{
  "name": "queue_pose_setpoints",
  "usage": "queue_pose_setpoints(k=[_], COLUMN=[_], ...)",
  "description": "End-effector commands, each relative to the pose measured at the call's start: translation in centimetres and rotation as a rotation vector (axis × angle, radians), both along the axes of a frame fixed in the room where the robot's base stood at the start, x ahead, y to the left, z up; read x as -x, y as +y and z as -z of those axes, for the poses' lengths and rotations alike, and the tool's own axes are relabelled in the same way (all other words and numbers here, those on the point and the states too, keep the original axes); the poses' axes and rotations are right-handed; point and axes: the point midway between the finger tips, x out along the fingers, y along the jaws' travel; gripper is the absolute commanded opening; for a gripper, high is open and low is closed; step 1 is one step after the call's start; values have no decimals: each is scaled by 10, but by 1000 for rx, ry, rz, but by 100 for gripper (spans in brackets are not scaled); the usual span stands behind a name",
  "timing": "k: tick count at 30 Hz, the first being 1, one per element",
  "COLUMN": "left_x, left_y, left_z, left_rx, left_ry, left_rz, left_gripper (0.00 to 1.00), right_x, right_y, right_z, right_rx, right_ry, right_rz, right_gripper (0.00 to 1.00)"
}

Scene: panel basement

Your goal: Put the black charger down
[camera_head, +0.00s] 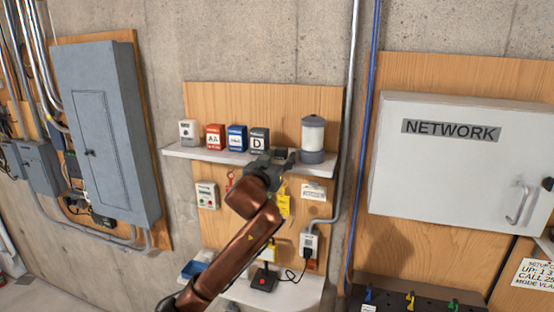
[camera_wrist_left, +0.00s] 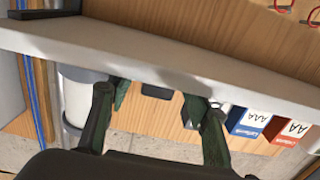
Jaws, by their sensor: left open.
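The black charger (camera_wrist_left: 157,91) shows as a small dark block in the left wrist view, which looks upside down. It is at the upper shelf (camera_head: 184,151), between the lantern and the battery boxes, mostly hidden by the shelf edge. In the head view a dark piece (camera_head: 281,152) behind my gripper is probably it. My left gripper (camera_head: 273,157) is at the shelf's front edge. In the wrist view its two fingers (camera_wrist_left: 158,103) stand apart on either side of the charger, with gaps to it. My right gripper is not in view.
A lantern (camera_head: 313,135) stands right of the gripper. A D battery box (camera_head: 259,140), a blue box (camera_head: 237,138) and a red AA box (camera_head: 215,137) stand left. Below are a yellow tag (camera_head: 283,203), an outlet with a plug (camera_head: 309,243) and a lower shelf (camera_head: 302,291).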

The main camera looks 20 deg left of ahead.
Motion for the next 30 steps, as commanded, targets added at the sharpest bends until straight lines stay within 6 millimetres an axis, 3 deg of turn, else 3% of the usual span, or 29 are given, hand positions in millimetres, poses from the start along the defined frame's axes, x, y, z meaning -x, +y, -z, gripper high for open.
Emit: queue_pose_setpoints(k=[5,15,21,30], left_x=[5,77,108,121], left_y=[0,2,3,4], left_z=[-13,-9,-10,-11], left_rx=[-1,0,0,0], left_ry=[-3,-4,-2,-1], left_rz=[0,2,2,0], left_gripper=[45,45,45,45], right_x=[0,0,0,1], right_y=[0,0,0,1], right_z=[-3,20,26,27], right_rx=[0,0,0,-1], right_ry=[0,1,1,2], right_rz=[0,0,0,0], right_gripper=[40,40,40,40])
